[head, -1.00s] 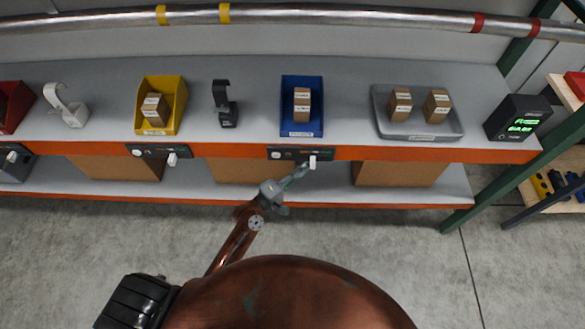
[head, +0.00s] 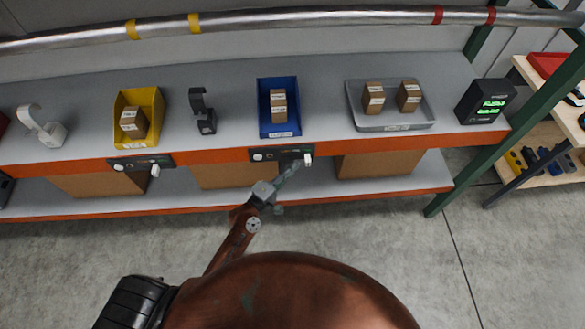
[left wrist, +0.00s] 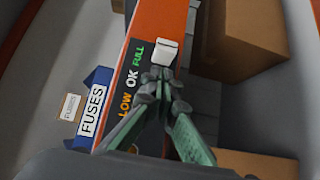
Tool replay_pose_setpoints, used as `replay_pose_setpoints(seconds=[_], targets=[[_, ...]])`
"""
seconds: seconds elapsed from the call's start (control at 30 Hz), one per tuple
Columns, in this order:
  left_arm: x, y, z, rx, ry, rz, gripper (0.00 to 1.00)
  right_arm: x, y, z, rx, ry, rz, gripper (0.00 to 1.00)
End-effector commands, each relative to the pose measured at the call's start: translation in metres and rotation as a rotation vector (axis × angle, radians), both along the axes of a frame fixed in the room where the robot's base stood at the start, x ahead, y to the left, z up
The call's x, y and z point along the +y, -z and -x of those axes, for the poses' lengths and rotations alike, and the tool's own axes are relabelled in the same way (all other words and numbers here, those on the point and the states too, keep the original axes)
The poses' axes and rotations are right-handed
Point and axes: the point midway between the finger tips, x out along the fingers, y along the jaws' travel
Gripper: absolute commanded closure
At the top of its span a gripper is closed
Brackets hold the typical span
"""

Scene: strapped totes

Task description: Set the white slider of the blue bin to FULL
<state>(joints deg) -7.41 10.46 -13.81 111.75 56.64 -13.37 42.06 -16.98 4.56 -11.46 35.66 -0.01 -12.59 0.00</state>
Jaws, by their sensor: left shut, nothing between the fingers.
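The blue bin (head: 262,112) stands on the upper shelf with a brown box in it. Below it, on the orange shelf edge, is a dark panel (head: 265,154) with the white slider (head: 308,160) near its right end. In the left wrist view the panel reads LOW, OK, FULL, and the white slider (left wrist: 164,50) is beside the word FULL (left wrist: 137,52). My left gripper (head: 298,166) is shut and empty. In the left wrist view its fingertips (left wrist: 160,76) are right at the slider's near end; I cannot tell whether they touch. My right gripper is not in view.
A yellow bin (head: 122,104) with its own panel and slider (head: 155,171) is to the left. A grey tray (head: 420,120) with two boxes and a display (head: 486,101) showing green text are to the right. Brown cartons (head: 385,163) sit on the lower shelf.

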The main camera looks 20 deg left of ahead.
Motion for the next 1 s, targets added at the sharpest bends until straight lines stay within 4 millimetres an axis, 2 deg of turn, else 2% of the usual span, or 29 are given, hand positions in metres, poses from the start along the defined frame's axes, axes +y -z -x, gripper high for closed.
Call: replay_pose_setpoints(seconds=[0.03, 0.1, 0.3, 0.5, 0.87, 0.93, 1.0], targets=[[0.012, 0.004, 0.003, 0.001, 0.001, -0.007, 1.0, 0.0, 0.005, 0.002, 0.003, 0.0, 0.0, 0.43], [0.019, 0.004, 0.019, 0.004, 0.0, -0.006, 1.0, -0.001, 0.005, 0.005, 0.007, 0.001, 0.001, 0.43], [0.035, 0.003, 0.059, 0.003, 0.004, -0.005, 1.0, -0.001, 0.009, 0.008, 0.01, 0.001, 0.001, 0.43], [0.047, 0.002, 0.084, 0.001, 0.003, -0.004, 1.0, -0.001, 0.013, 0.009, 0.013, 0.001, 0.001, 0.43], [0.051, 0.0, 0.092, -0.001, 0.002, 0.0, 1.0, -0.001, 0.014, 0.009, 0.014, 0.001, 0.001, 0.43], [0.052, 0.003, 0.092, 0.002, -0.001, -0.008, 1.0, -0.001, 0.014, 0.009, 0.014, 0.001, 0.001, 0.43], [0.057, 0.016, 0.091, 0.013, -0.01, -0.037, 1.0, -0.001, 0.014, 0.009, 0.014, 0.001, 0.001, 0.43]])
